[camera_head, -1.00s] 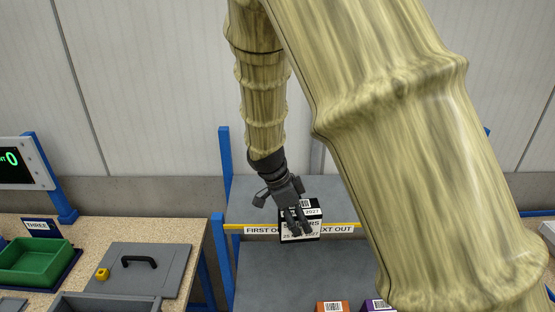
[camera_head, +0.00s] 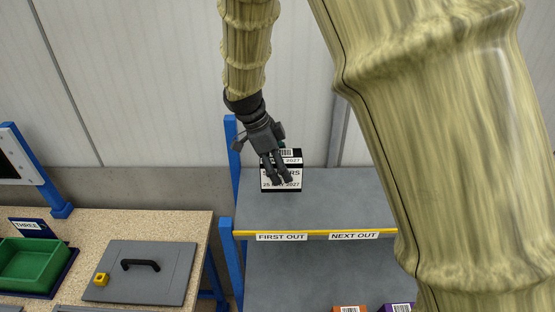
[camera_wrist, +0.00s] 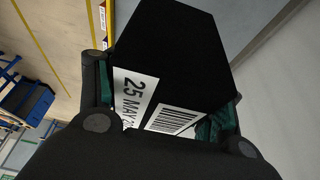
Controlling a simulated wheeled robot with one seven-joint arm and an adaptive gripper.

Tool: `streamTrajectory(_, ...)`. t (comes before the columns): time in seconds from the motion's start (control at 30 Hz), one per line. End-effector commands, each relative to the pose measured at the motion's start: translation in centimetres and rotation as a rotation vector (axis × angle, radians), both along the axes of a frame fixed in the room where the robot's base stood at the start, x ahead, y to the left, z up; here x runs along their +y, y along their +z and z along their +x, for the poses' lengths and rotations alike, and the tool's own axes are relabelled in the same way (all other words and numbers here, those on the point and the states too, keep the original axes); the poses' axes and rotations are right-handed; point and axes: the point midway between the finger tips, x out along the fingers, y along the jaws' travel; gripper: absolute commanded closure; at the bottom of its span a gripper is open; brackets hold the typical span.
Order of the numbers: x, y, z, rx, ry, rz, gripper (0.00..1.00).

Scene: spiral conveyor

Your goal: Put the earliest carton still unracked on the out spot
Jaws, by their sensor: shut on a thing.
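A black carton (camera_head: 294,184) with white labels, one reading 25 MAY 2027, is at the upper shelf in the head view. My gripper (camera_head: 277,176) is in front of it with its fingers closed on it. In the wrist view the black carton (camera_wrist: 180,50) sits between the two finger pads, with a date label and a barcode showing. The grey upper shelf (camera_head: 320,212) has a yellow front strip with a FIRST OUT label (camera_head: 282,237) at the left and a NEXT OUT label (camera_head: 354,236) to its right. I cannot tell whether the carton touches the shelf.
An orange carton (camera_head: 349,309) and a purple carton (camera_head: 398,307) stand on the lower shelf. Blue posts (camera_head: 231,150) frame the rack. The left bench holds a green bin (camera_head: 30,262) and a grey lid (camera_head: 150,280) with a black handle. The upper shelf's front is clear.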

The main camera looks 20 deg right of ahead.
Motion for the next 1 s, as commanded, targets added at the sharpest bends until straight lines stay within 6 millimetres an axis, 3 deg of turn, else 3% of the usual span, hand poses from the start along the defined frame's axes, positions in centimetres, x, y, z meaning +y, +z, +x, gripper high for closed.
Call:
streamTrajectory(0.43,-0.3,-0.8,0.1,0.003,-0.004,0.0,0.66)
streamTrajectory(1.0,-0.2,-6.0,0.1,0.001,-0.002,0.0,0.66)
